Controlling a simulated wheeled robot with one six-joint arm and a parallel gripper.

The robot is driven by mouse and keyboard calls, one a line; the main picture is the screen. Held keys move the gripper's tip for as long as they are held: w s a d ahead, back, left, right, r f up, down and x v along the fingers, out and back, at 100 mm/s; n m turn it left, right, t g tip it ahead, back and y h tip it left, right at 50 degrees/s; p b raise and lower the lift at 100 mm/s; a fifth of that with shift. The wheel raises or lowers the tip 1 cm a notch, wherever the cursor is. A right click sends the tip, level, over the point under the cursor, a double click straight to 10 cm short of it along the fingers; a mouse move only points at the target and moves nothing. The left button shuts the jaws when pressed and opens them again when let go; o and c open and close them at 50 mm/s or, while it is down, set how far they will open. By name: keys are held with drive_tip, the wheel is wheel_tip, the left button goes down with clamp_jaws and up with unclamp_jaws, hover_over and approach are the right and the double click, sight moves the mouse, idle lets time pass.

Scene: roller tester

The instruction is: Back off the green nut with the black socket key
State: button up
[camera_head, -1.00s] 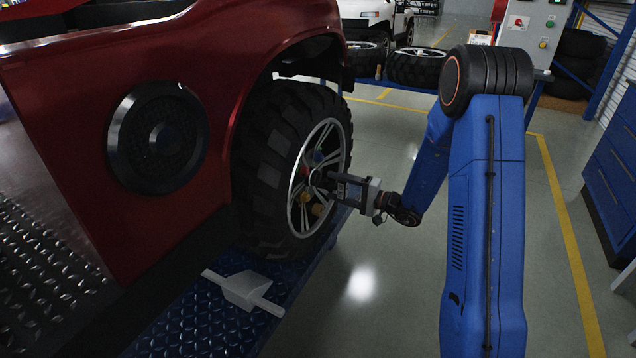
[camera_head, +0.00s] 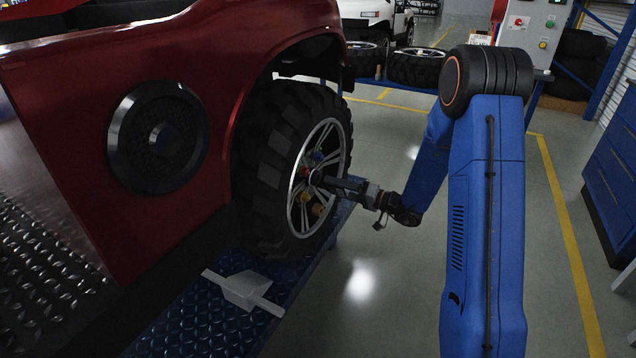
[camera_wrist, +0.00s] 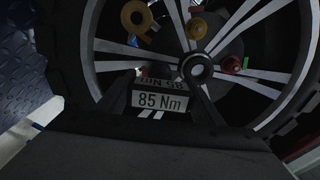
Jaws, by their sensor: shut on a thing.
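My gripper (camera_head: 345,187) is in front of the wheel, pointing at its hub area. In the wrist view my gripper (camera_wrist: 155,95) is shut on a dark tool bearing an "85 Nm" label, which I take as the black socket key (camera_wrist: 160,101). The key's far end is hard to make out, so I cannot tell whether it sits on a nut. The wheel (camera_head: 292,165) has silver spokes and coloured nuts. A small green part (camera_wrist: 245,63), possibly the green nut, shows beside a red nut (camera_wrist: 231,65). Yellow (camera_wrist: 195,28) and orange (camera_wrist: 137,17) nuts show above.
The red vehicle body (camera_head: 110,120) and its fender arch lie left of the wheel. A grey-white wedge-shaped part (camera_head: 245,290) lies on the blue tread-plate platform (camera_head: 195,325) below. The floor (camera_head: 390,280) right of the platform is clear.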

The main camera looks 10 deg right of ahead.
drive_tip(key=n, duration=0.3)
drive_tip(key=shift+n, duration=0.4)
drive_tip(key=shift+m, duration=0.3)
drive_tip(key=shift+v, duration=1.55)
drive_tip(key=v, duration=0.3)
drive_tip(key=shift+s+d, duration=0.25)
drive_tip(key=shift+d, duration=0.1)
idle(0.3)
drive_tip(key=m, duration=0.6)
idle(0.3)
